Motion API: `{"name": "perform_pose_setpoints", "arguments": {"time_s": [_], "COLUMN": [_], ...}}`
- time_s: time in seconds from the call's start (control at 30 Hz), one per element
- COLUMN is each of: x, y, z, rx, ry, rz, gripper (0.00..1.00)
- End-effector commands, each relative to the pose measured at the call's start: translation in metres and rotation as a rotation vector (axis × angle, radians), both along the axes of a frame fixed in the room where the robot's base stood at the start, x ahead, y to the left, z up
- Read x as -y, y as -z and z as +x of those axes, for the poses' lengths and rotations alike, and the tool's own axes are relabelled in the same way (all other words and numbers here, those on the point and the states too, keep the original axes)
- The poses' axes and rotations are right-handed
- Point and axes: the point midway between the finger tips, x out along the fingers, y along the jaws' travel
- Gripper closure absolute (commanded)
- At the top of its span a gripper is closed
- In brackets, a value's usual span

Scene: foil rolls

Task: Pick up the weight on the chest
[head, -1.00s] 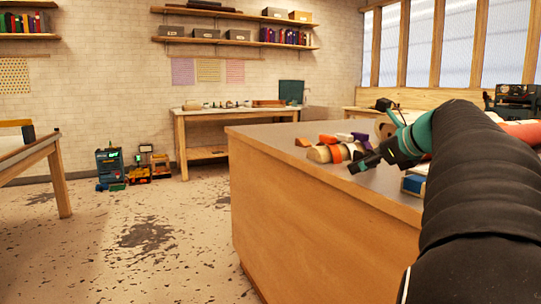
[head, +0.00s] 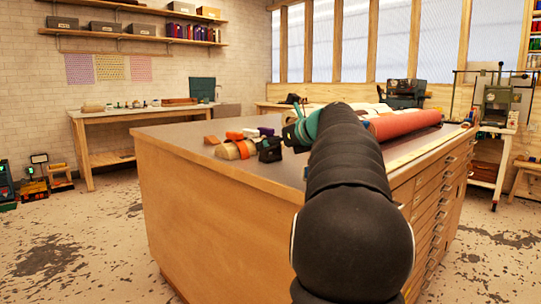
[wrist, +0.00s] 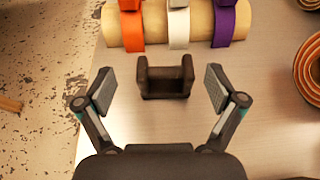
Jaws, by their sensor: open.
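In the wrist view a dark brown weight (wrist: 165,80), a low block with two raised ends, sits on the grey top of the chest (wrist: 262,140). My gripper (wrist: 159,89) is open, with one finger to the left of the weight and one to its right, and gaps on both sides. I cannot tell its height above the top. In the head view the wooden chest (head: 215,215) stands in the middle, and my arm hides part of its top. A dark shape beside my arm there is too small to tell as gripper or weight.
A tan roll (wrist: 200,22) with orange, white and purple bands lies just beyond the weight. Nested orange-brown rings (wrist: 307,70) are at the right. A red roll (head: 405,123) lies on the chest's far right. Floor shows left of the chest top.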

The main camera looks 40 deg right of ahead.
Motion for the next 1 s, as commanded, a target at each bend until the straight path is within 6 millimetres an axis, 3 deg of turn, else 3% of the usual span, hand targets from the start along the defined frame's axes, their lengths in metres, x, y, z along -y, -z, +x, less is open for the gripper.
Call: {"name": "perform_pose_setpoints", "arguments": {"time_s": [0.4,0.67,1.0], "x": [0.003,0.003,0.003], "y": [0.020,0.021,0.021], "z": [0.043,0.046,0.046], "rx": [-0.001,0.000,0.000], "ry": [-0.003,0.001,0.000], "rz": [-0.001,-0.001,-0.001], "gripper": [0.06,0.09,0.94]}}
